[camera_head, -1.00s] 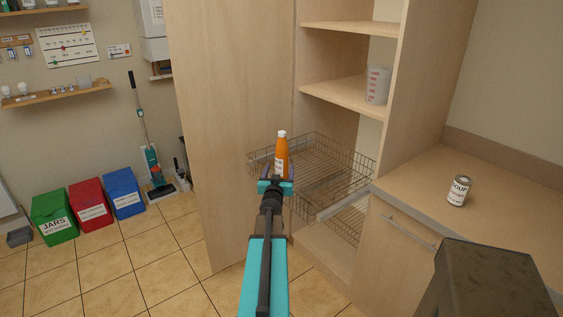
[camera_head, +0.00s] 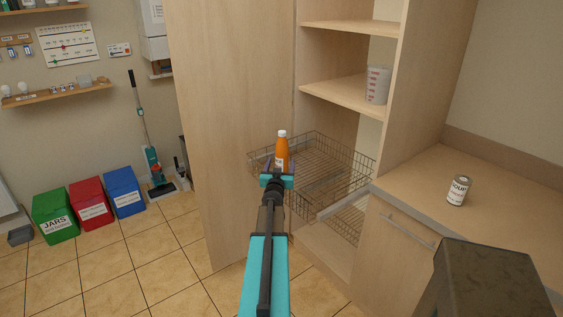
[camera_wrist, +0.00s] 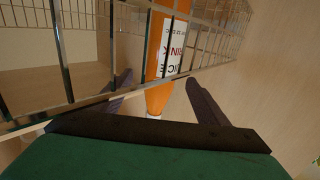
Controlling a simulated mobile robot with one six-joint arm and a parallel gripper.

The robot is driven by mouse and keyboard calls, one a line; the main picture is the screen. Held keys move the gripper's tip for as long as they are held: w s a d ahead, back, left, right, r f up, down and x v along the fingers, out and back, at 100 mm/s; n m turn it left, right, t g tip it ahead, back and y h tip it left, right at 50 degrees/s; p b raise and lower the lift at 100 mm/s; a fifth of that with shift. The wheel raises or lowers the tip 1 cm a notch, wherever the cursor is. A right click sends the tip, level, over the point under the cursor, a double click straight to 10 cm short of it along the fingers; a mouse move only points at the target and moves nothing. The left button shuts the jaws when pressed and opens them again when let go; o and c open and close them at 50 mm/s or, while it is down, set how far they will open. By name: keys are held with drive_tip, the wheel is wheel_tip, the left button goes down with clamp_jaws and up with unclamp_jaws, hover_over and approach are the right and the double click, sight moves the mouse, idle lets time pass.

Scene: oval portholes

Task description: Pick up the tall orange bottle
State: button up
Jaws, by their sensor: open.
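The tall orange bottle (camera_head: 282,146) has a white cap and stands upright at the left part of the pull-out wire basket (camera_head: 335,158). My gripper (camera_head: 279,168) is in front of it and hides its lower part. In the wrist view the bottle (camera_wrist: 164,60) appears upside down, its label partly visible and its cap toward the gripper's palm. My gripper (camera_wrist: 160,80) is open there, with one dark finger on each side of the bottle. A gap shows on both sides, and I cannot tell how deep the bottle sits between the fingers.
The tall cabinet panel (camera_head: 228,120) stands just left of the basket. A soup can (camera_head: 457,191) stands on the counter (camera_head: 500,210) at right. Basket wires (camera_wrist: 65,55) run close to the gripper.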

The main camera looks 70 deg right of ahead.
sight(281, 158)
drive_tip(key=shift+p+x, duration=0.85)
drive_tip(key=shift+x, duration=1.75)
drive_tip(key=shift+w, duration=0.1)
drive_tip(key=c, duration=1.7)
